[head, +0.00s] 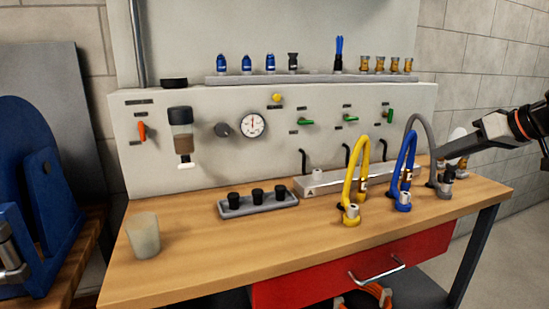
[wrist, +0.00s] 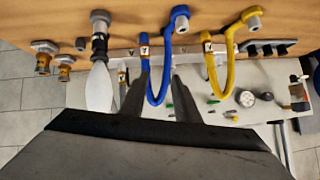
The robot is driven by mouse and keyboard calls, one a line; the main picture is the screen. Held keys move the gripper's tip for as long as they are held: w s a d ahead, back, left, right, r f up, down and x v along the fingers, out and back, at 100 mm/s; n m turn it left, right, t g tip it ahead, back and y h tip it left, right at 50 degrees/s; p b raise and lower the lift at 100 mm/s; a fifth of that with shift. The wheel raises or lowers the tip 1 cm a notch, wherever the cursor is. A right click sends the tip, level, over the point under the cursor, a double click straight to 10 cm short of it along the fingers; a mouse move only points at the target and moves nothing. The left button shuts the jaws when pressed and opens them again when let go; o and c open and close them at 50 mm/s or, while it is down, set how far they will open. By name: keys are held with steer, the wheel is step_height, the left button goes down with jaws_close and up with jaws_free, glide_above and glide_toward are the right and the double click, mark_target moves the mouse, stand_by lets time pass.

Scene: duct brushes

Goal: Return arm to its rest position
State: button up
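My arm comes in from the right edge of the head view, and my gripper (head: 442,153) is in the air above the right end of the workbench (head: 190,262), close to the top of the grey hose (head: 431,135). In the wrist view my gripper (wrist: 160,92) has its two dark fingers spread apart. I see nothing held between them. The blue hose (wrist: 154,88) shows beyond the fingers, and I cannot tell any contact with it. The yellow hose (wrist: 222,84) is to its right in that view.
A frosted cup (head: 143,236) stands at the bench's left. A grey tray (head: 262,209) holds black cups. A panel (head: 220,165) with gauge and valves rises behind, under a shelf (head: 310,78) of fittings. Brass fittings (wrist: 65,67) sit near the bench's right end.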

steer(key=s+a+f+m+g+h, duration=0.15)
steer(key=s+a+f+g, duration=0.25)
steer(key=s+a+f, duration=0.95)
steer(key=s+f+h, duration=0.3)
steer(key=s+f, duration=0.5)
steer(key=f, duration=0.5)
steer(key=shift+s+f+m+g, duration=0.35)
steer(key=shift+g, duration=0.05)
stand_by(1.4)
